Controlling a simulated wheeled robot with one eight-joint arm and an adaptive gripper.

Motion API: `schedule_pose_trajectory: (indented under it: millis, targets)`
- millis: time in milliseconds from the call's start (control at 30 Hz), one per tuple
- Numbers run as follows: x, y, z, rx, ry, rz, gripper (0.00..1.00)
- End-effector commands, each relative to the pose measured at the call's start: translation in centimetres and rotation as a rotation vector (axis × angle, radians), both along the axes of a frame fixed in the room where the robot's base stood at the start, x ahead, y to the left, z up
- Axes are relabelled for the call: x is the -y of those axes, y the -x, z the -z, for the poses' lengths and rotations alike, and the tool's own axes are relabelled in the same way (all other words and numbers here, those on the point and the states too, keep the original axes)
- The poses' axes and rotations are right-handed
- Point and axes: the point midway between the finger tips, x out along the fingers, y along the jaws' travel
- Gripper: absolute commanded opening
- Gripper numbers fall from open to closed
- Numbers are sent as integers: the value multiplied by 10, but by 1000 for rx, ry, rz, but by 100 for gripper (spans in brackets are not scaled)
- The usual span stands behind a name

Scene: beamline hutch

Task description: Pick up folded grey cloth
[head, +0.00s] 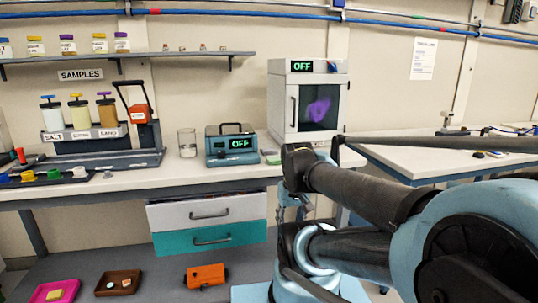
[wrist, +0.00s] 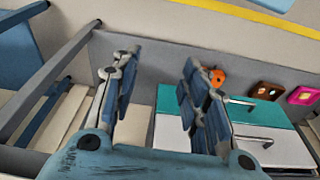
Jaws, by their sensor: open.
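I cannot clearly make out a folded grey cloth in either view. In the head view my arm covers part of the bench at the right and my fingertips are hard to make out.
The bench (head: 110,182) carries a glass beaker (head: 187,143), the blue device (head: 229,145), a white cabinet (head: 290,112) and pump bottles. Below are drawers (head: 208,211) and, lower, an orange box (head: 206,275), brown tray (head: 103,291) and pink tray (head: 71,284).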

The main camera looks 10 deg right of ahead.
Motion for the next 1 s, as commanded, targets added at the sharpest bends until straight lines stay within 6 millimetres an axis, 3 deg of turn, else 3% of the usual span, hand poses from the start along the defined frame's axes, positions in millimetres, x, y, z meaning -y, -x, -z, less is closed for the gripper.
schedule_pose_trajectory:
  millis: [100,267,600,1000]
  targets:
    - [0,-3,-13,-3,-7,36,69]
    - [0,-33,-56,-21,-29,159,69]
    - [-2,-116,-150,-64,-79,487,69]
    - [-4,-226,-234,-111,-116,873,69]
